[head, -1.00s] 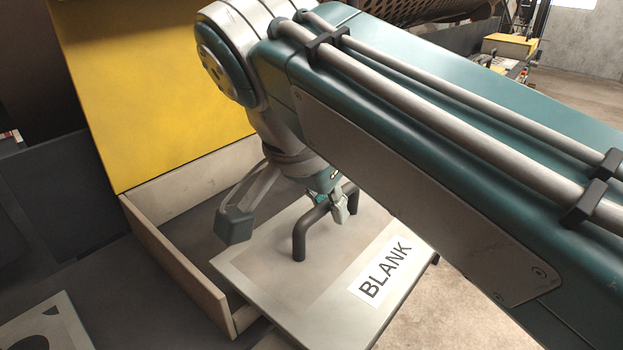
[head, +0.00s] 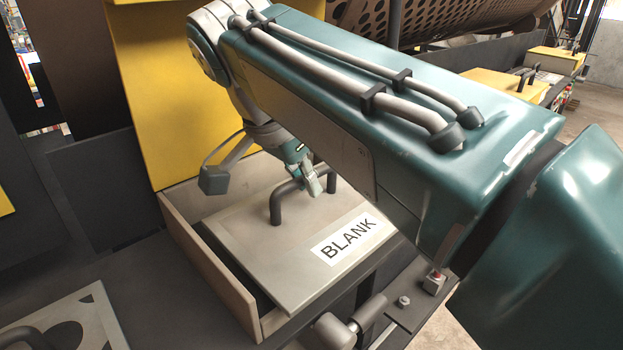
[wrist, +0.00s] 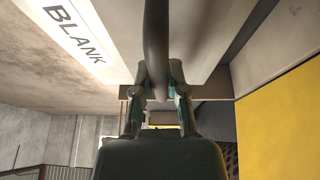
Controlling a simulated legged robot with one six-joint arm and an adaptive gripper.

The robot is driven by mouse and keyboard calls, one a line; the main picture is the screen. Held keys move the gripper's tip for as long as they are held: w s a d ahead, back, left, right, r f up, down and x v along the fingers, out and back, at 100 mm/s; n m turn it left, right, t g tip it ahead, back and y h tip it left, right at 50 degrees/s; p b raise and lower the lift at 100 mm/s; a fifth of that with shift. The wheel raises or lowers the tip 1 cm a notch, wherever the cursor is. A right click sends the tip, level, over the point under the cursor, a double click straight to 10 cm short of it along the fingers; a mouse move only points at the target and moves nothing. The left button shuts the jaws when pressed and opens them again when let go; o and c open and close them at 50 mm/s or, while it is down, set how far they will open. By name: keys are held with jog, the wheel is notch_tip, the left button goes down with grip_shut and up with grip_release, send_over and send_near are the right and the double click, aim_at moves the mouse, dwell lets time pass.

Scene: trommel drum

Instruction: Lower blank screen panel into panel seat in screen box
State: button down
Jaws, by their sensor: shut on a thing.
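The blank screen panel (head: 262,251) is a pale plate with a white BLANK label and a dark bar handle (head: 276,205). My gripper (head: 312,182) is shut on the handle; the wrist view also shows my gripper (wrist: 160,82) with its fingers on either side of the dark bar. The panel is over the screen box (head: 213,274), inside its left wall, and looks slightly tilted. A dark gap shows along its left edge. The panel seat is hidden under the panel, and I cannot tell whether the panel touches it.
A yellow panel (head: 165,100) stands behind the box. Another pale panel with dark cut-outs (head: 75,318) lies at the lower left. A dark cylindrical fitting (head: 345,328) and a bolted plate (head: 405,300) are at the box's front right. The perforated drum (head: 440,20) is behind.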

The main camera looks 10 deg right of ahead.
jog(key=w+a, duration=0.2)
jog(key=w, duration=0.1)
jog(key=shift+w+a, duration=0.15)
jog(key=shift+w, duration=0.1)
jog(key=shift+w+f, duration=0.1)
jog(key=shift+f, duration=1.6)
jog(key=shift+f, duration=0.3)
jog(key=c, duration=0.6)
grip_release()
jog(key=shift+a, duration=0.1)
